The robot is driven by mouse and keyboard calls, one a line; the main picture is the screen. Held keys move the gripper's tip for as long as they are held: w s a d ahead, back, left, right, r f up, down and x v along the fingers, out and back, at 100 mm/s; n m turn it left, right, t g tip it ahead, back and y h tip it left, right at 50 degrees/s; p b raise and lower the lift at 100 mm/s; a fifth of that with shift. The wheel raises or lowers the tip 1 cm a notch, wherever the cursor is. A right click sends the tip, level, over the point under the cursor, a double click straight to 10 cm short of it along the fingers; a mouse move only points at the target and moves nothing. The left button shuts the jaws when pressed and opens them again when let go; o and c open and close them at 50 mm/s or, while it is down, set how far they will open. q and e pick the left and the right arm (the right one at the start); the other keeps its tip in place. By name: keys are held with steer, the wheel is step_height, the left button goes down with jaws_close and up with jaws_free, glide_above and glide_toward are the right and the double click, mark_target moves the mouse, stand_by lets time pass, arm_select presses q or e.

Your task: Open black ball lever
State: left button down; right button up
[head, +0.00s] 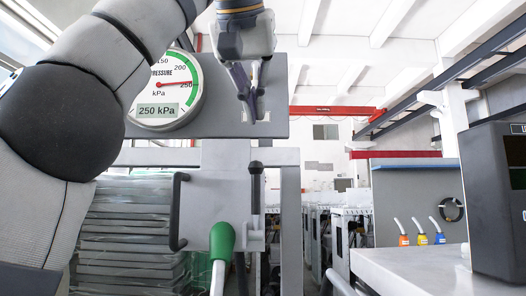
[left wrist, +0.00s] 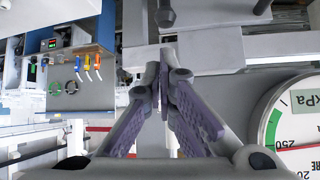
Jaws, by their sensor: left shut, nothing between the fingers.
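The black ball lever (head: 256,168) stands upright in the middle of the head view, a black knob on a thin grey rod set on the pale frame panel. The knob also shows at the top of the left wrist view (left wrist: 166,18), just past my fingertips. My left gripper (head: 252,118) points down above the lever, with a gap between its fingertips and the knob. In the left wrist view its purple-padded fingers (left wrist: 164,58) come together at the tips and hold nothing. My right gripper is not in view.
A green-topped lever (head: 222,240) stands in front, left of the black one. A black bar handle (head: 178,212) is on the panel. A round gauge (head: 165,88) reads 250 kPa behind my left arm. A dark screen box (head: 497,200) and colored nozzles (head: 422,239) are at right.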

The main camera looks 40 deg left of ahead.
mark_target(264, 152)
arm_select(q)
steer(key=x, duration=1)
steer(key=shift+w+d, duration=0.1)
